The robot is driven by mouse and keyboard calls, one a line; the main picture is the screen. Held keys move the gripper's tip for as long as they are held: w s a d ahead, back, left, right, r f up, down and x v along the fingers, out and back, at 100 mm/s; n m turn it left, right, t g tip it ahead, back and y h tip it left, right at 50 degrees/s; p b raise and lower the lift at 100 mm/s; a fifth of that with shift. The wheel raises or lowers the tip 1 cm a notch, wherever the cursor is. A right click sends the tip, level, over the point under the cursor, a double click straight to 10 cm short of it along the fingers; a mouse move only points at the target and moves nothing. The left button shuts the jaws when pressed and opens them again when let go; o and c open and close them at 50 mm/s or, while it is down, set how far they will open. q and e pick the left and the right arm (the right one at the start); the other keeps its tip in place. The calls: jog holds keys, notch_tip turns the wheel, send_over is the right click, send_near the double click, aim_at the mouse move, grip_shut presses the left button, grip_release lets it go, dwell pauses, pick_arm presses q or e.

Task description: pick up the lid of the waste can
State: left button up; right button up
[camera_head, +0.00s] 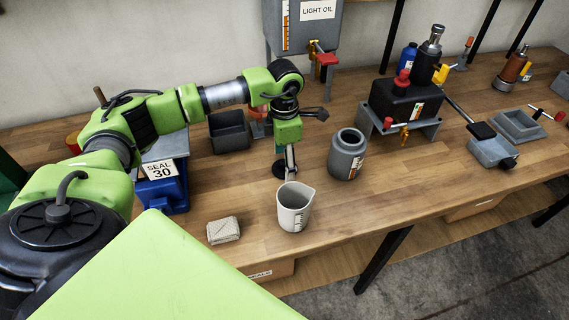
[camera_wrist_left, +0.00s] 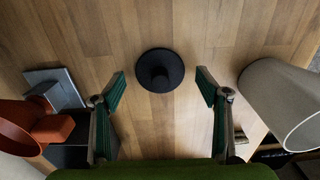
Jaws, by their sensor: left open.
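The lid is a round black disc with a raised knob (camera_wrist_left: 160,70). It lies flat on the wooden bench; in the head view only part of it (camera_head: 279,170) shows behind my gripper finger. My left gripper (camera_head: 290,163) points down above the lid. In the left wrist view its green-padded fingers (camera_wrist_left: 160,90) are apart and empty, one toward each side of the lid, not touching it. A dark grey open-topped can (camera_head: 347,155), probably the waste can, stands upright to the right. My right gripper is not in view.
A pale measuring jug (camera_head: 294,207) stands close in front of the lid and also shows in the wrist view (camera_wrist_left: 283,105). A grey bin (camera_head: 229,132) and an orange item (camera_wrist_left: 30,125) are behind. A folded cloth (camera_head: 223,230) and blue box (camera_head: 165,190) are left.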

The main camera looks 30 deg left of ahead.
pick_arm(q)
jog(key=shift+f, duration=0.35)
jog(key=c, duration=1)
jog(key=shift+r, duration=0.1)
